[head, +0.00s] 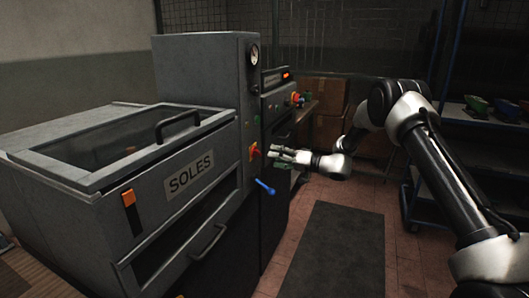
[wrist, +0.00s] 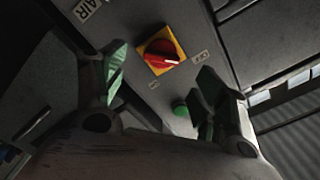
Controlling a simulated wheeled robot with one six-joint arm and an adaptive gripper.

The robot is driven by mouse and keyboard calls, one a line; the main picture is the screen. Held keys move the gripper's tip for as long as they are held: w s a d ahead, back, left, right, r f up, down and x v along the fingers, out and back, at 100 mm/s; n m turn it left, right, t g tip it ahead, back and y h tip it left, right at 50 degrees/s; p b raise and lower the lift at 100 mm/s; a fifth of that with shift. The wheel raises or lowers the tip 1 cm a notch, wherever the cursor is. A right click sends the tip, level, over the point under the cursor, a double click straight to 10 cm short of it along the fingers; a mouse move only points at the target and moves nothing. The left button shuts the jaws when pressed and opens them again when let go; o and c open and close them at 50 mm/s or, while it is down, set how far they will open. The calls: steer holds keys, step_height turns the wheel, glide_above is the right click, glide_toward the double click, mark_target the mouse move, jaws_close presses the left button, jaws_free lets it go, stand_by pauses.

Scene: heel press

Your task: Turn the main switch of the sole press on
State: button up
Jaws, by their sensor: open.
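The sole press (head: 65,140) is a large grey machine marked SOLES, at the left of the head view. Its main switch (head: 254,151) is a red knob on a yellow plate on the narrow panel at the press's right end. My gripper (head: 272,158) points left at this panel, just right of the switch. My gripper (wrist: 162,75) is open and empty in the wrist view. No finger visibly touches the knob.
A green button (wrist: 180,107) sits below the switch near the right finger. An AIR label (wrist: 86,9) is at the upper left. A blue lever (head: 264,187) sticks out below the switch. A second machine (head: 280,90) stands behind; a blue shelf rack (head: 470,127) is at right. A dark mat (head: 335,250) lies on open floor.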

mark_target(260, 153)
steer(key=shift+n, duration=0.6)
steer(key=x, duration=0.7)
steer(key=shift+a, duration=0.35)
steer(key=c, duration=1)
